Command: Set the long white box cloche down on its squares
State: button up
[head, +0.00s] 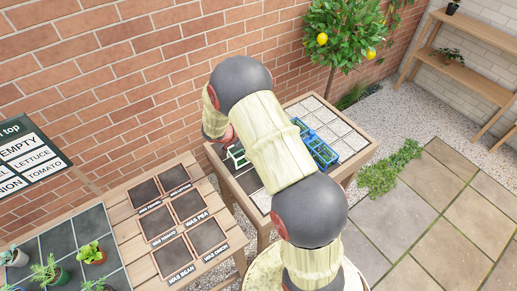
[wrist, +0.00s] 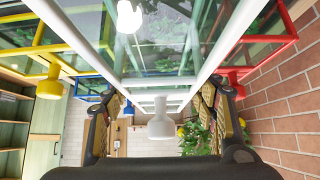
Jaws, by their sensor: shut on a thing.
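The long white box cloche fills the upper middle of the wrist view, with glass panes and white frame bars (wrist: 205,62). A pale knob (wrist: 160,124) shows between the fingers of my gripper (wrist: 163,100). The gripper is shut on the white cloche; the exact contact is unclear. In the head view, my arm hides the gripper and most of the cloche; a small white-framed part (head: 238,156) shows left of the arm, over the planting table. The white squares (head: 338,127) of the gridded table (head: 362,155) show right of my arm. I cannot tell whether the cloche touches the table.
A blue cloche (head: 318,149) stands on the gridded table. Yellow (wrist: 50,82) and red (wrist: 232,82) cloche parts show beside the white one. A slatted table (head: 130,205) holds dark labelled squares. A brick wall (head: 120,75) and a lemon tree (head: 343,35) stand behind.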

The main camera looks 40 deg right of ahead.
jog(key=shift+w+d+f, duration=0.2)
jog(key=shift+w+f, duration=0.45)
jog(key=shift+f, duration=0.15)
notch_tip(320, 180, down, 3)
jog(key=shift+w+f+b, duration=0.1)
jog(key=shift+f+b, duration=0.1)
jog(key=shift+b, duration=0.85)
jog(key=shift+r, duration=0.1)
jog(key=o, duration=1.1)
